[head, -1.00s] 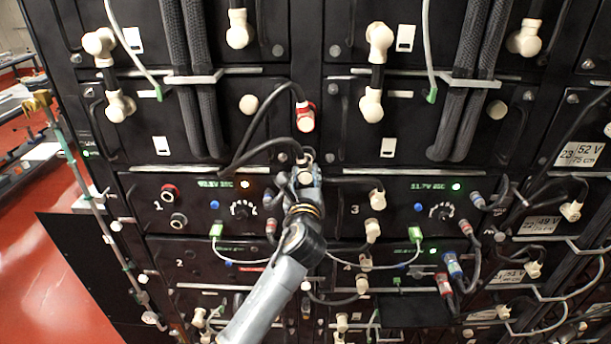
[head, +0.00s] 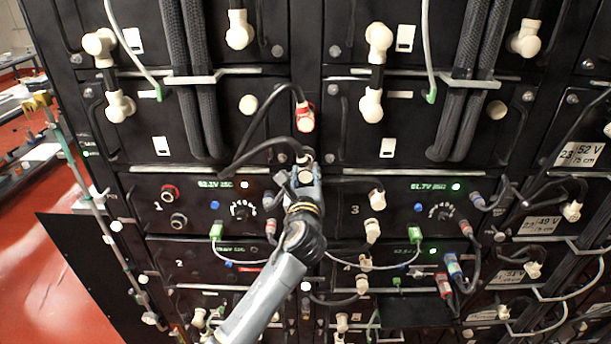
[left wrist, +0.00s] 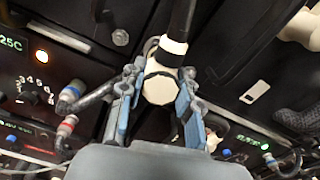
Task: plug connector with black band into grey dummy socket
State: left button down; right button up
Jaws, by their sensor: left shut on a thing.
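My left gripper (head: 303,172) is in front of the rack, above the gap between modules 1 and 3. In the left wrist view the gripper (left wrist: 155,105) is shut on a cream connector (left wrist: 160,83), with its blue-padded fingers on either side. A black band crosses the connector's body, and a thick black cable runs up from it. In the head view the gripper hides most of the connector (head: 303,155). I cannot single out the grey dummy socket with certainty, nor tell whether the connector touches the panel. My right gripper is in neither view.
A red-banded connector (head: 305,117) hangs just above the gripper, with a black cable looping beside it. Module 1 has two sockets, one red-ringed (head: 171,193). Green plugs (head: 216,231) and thin white cables are close to my left arm.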

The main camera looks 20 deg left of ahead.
pick_arm(q)
jog(key=shift+x, duration=1.45)
jog(key=c, duration=0.8)
grip_release()
jog(key=shift+c, duration=0.2)
jog(key=shift+s, duration=0.15)
jog(key=v, duration=1.1)
jog(key=shift+s, duration=0.35)
jog(key=shift+d, duration=0.15)
